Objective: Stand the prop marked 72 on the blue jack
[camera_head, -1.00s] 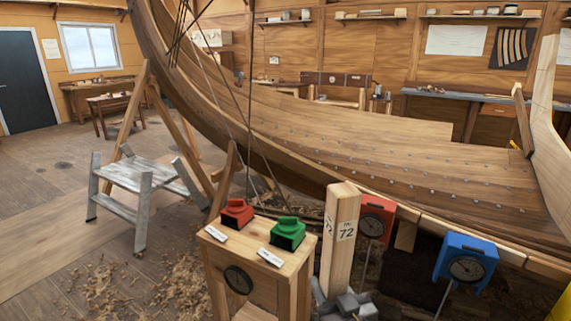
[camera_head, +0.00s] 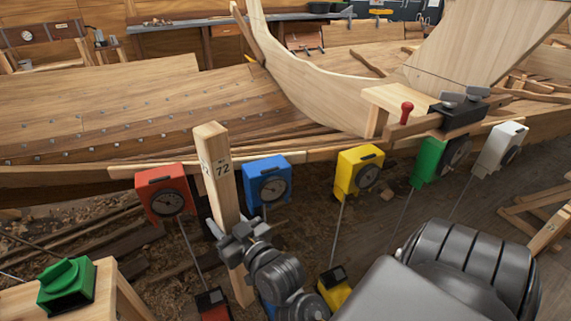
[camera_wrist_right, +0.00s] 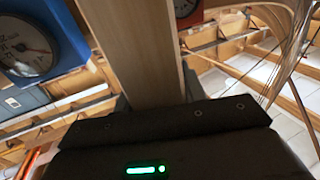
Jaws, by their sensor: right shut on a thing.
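The prop marked 72 (camera_head: 217,180) is a pale square timber post, nearly upright and leaning slightly, between the red and blue dial boxes in the head view. My right gripper (camera_head: 242,236) is shut on its lower half; the prop also rises from the jaws in the right wrist view (camera_wrist_right: 143,50). The blue dial box (camera_head: 267,180) is just right of the prop; its dial also shows in the right wrist view (camera_wrist_right: 28,48). The blue jack (camera_head: 267,308) at the floor is mostly hidden behind my gripper. I cannot tell whether the prop's foot touches anything. My left gripper is out of view.
The red jack (camera_head: 213,304) is close left of the prop's foot; the yellow jack (camera_head: 336,288) is to the right. Red (camera_head: 165,193), yellow (camera_head: 358,172) and green (camera_head: 428,163) dial boxes line the hull plank edge.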

